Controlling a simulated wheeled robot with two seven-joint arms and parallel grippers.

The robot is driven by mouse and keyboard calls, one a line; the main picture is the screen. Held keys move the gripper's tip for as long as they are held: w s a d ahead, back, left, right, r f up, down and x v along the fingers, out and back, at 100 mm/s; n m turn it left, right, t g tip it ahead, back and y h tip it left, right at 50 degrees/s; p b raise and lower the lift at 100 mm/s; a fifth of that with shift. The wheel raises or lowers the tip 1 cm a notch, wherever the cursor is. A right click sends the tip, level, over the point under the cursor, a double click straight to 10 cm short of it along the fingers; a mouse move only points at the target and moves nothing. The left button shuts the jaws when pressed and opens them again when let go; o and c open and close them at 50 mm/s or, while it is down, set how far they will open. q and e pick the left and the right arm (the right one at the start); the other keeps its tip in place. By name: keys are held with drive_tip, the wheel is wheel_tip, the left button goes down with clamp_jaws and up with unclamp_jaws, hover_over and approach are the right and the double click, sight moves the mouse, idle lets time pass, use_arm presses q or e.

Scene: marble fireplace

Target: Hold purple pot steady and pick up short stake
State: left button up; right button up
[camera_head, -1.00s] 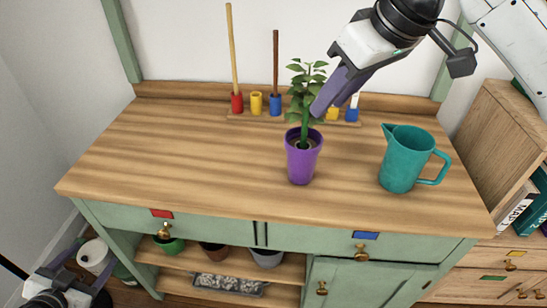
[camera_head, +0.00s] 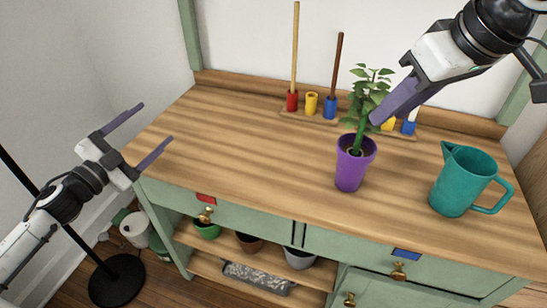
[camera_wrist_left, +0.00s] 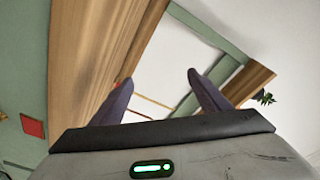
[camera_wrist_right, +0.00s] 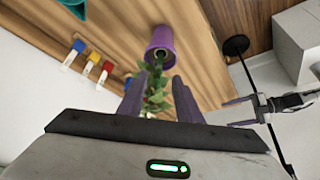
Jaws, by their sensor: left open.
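The purple pot (camera_head: 349,171), holding a leafy plant (camera_head: 366,97), stands upright on the wooden counter. A long tan stake (camera_head: 295,45) stands in a red holder. A shorter dark brown stake (camera_head: 337,63) stands in a blue holder (camera_head: 330,108). My right gripper (camera_head: 378,120) is at the plant, above the pot. In the right wrist view its fingers (camera_wrist_right: 157,88) are apart, with leaves between them and the pot (camera_wrist_right: 160,42) beyond the tips. Contact with the stem is unclear. My left gripper (camera_head: 156,124) is open and empty off the counter's left end.
A teal pitcher (camera_head: 462,181) stands at the counter's right. An empty yellow holder (camera_head: 311,103) sits between the two stake holders. More colored holders (camera_wrist_right: 88,69) with short pale pieces stand behind the plant. The counter's left half is clear.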

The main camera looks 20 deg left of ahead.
use_arm(q)
drive_tip(key=d+r+m+t+h, duration=0.1)
drive_tip(key=d+r+m+h, duration=0.35)
drive_tip(key=d, duration=0.45)
drive_tip(key=d+r+m+t+h, duration=0.1)
drive_tip(key=d+r+m+h, duration=0.2)
drive_tip(key=d+r, duration=0.5)
drive_tip(key=m+g+h, duration=0.6)
drive_tip(key=m+g, duration=0.5)
drive_tip(key=m, duration=1.6)
approach(358, 142)
drive_tip(key=w+d+f, duration=0.2)
drive_tip(key=f, duration=0.1)
drive_tip(key=shift+w+f, duration=0.1)
drive_tip(key=shift+w, duration=0.1)
drive_tip(key=shift+d+f+m+y, duration=0.25)
drive_tip(key=shift+d+f+m, duration=0.25)
drive_tip(key=shift+m, duration=0.25)
drive_tip(key=x, duration=1)
drive_tip(key=shift+d+f, duration=0.1)
drive_tip(key=c, duration=1.2)
